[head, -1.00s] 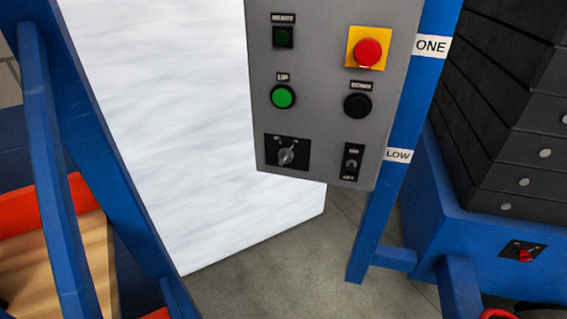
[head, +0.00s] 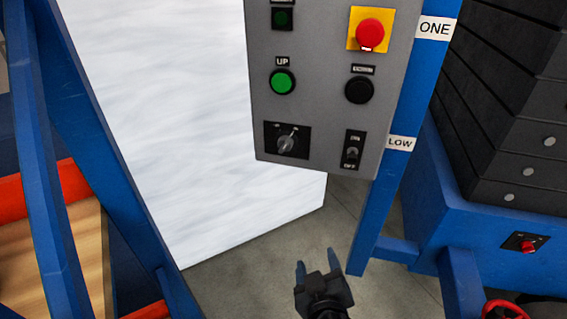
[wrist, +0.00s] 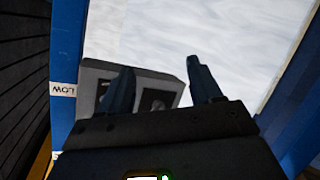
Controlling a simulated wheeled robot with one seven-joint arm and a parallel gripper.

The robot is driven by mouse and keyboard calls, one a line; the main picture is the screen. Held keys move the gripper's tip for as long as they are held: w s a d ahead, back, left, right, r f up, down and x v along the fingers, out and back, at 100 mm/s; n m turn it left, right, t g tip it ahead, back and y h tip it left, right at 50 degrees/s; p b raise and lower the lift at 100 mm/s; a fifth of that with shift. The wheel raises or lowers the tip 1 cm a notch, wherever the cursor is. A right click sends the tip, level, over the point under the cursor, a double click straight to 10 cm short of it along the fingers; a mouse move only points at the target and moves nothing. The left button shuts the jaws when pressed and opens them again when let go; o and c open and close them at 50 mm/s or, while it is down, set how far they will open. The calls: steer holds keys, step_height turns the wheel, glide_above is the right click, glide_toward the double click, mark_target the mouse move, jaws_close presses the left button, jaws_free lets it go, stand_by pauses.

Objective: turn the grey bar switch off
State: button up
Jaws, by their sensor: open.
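A switch with a grey bar handle (head: 287,144) sits on a black square plate at the lower left of the grey control panel (head: 320,110). Its bar slants up to the right; its small labels are hard to read. To its right is a small toggle switch (head: 352,152) marked ON above and OFF below. My gripper (head: 316,259) is open and empty, below the panel and apart from it. In the wrist view my gripper (wrist: 162,68) has its fingers spread, with the panel's lower end behind; one finger partly covers the panel there.
The panel also carries a green button (head: 282,82), a black button (head: 359,90) and a red stop button (head: 369,33). A blue post (head: 384,185) stands along its right side. A blue frame (head: 95,130) is at left. Floor shows below the panel.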

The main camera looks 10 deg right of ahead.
steer(key=w+a+r+m+t+h, duration=0.1)
steer(key=w+a+r+h, duration=0.15)
steer(key=w+r, duration=0.5)
steer(key=m+t+h, duration=0.1)
steer(key=m+h, duration=0.1)
steer(key=h, duration=0.1)
glide_toward(283, 150)
steer(key=x, duration=1)
steer(key=shift+s, duration=0.1)
steer(key=c, duration=1)
